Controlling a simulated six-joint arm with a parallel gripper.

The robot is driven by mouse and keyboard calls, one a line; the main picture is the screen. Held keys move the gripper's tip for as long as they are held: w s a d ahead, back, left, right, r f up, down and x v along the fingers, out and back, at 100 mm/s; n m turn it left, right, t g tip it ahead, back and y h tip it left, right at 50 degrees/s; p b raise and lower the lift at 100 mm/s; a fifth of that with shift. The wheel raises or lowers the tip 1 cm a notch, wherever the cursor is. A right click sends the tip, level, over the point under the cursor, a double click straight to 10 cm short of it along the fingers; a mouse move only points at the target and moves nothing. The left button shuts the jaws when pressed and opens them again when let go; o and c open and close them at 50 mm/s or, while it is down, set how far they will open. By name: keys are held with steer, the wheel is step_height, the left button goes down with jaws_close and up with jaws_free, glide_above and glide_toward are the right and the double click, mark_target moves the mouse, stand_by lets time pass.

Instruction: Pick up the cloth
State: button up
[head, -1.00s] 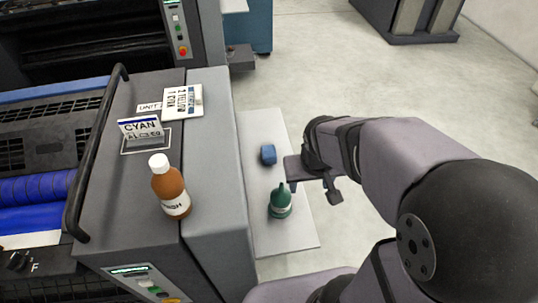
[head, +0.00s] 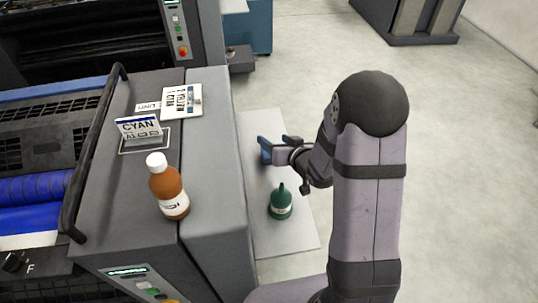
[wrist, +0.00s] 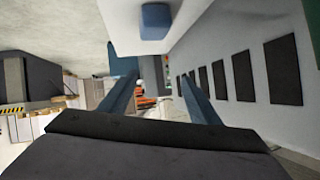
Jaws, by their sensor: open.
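The cloth (wrist: 155,21) is a small folded blue block on a pale grey shelf (wrist: 125,28), seen at the top of the wrist view. My gripper (wrist: 158,80) is open there, with its two blue-grey fingers apart and nothing between them. The cloth is beyond the fingertips and toward the top of that picture, and no contact shows. In the head view my gripper (head: 268,151) is over the shelf at the cloth's place and hides most or all of the cloth; its blue parts are hard to tell from it.
A green bottle (head: 280,204) stands on the shelf near my wrist. The grey press body (head: 215,170) rises along the shelf's left side. On it stand a brown bottle (head: 168,190), a CYAN sign (head: 139,127) and a labelled card (head: 182,101). Open floor lies to the right.

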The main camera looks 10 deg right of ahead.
steer(key=shift+f, duration=0.65)
steer(key=shift+f, duration=0.1)
steer(key=shift+f, duration=1.8)
steer(key=shift+s+f+p, duration=0.1)
steer(key=shift+f+p, duration=0.2)
steer(key=shift+f, duration=1.05)
steer(key=shift+w+f, duration=0.2)
steer(key=shift+f, duration=0.15)
steer(key=shift+x, duration=1.3)
steer(key=shift+r, duration=0.1)
steer(key=c, duration=0.8)
